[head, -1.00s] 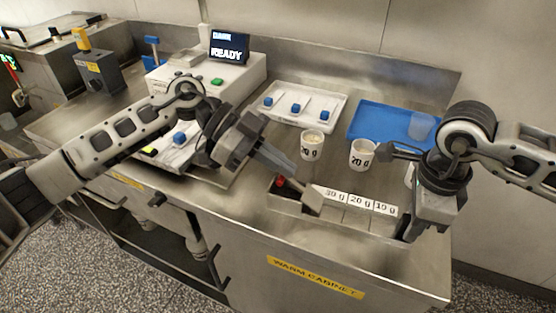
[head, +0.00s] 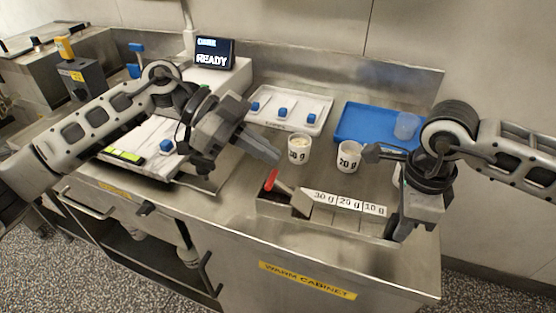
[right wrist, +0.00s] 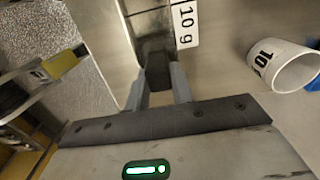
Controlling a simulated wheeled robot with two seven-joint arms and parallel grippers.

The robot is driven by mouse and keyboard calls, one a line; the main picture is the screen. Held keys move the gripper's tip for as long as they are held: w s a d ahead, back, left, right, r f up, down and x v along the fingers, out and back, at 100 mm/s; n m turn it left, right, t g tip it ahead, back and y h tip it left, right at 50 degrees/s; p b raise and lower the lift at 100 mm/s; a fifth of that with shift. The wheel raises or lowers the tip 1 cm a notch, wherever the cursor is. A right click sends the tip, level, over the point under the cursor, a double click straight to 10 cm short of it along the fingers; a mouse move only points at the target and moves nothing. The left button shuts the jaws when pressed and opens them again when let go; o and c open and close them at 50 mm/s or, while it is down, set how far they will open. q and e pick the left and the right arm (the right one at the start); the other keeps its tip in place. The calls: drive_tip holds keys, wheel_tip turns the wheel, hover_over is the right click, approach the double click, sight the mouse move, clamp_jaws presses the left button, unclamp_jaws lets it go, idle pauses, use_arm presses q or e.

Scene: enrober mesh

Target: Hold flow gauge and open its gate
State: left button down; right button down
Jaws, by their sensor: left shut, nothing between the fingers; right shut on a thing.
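The flow gauge (head: 345,222) is a long narrow metal trough near the counter's front edge, with 30 g, 20 g and 10 g labels. A red lever (head: 271,181) rises at its left end, beside a pale slanted plate (head: 301,203). My left gripper (head: 276,158) is shut and empty, just above and behind the red lever, seemingly apart from it. My right gripper (head: 400,232) is shut on the gauge's right end; its fingertips are hard to see there. The right wrist view shows its fingers on a dark block (right wrist: 157,72) at the 10 g end.
White cups marked 30 g (head: 299,150) and 20 g (head: 348,158) stand behind the gauge; a 10 g cup (right wrist: 283,68) shows in the right wrist view. A blue tray (head: 365,120) and a white tray (head: 290,108) lie farther back.

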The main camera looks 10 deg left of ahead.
use_arm(q)
drive_tip(key=a, duration=0.6)
drive_tip(key=shift+w+a+r, duration=0.25)
drive_tip(key=shift+a+r, duration=0.05)
use_arm(e)
drive_tip(key=c, duration=1.1)
unclamp_jaws()
drive_tip(key=shift+r, duration=0.15)
wheel_tip(320, 180, up, 12)
drive_tip(key=shift+f, duration=0.1)
use_arm(q)
wheel_tip(320, 180, up, 3)
drive_tip(key=p, duration=0.3)
use_arm(e)
wheel_tip(320, 180, up, 6)
drive_tip(key=shift+r, duration=0.1)
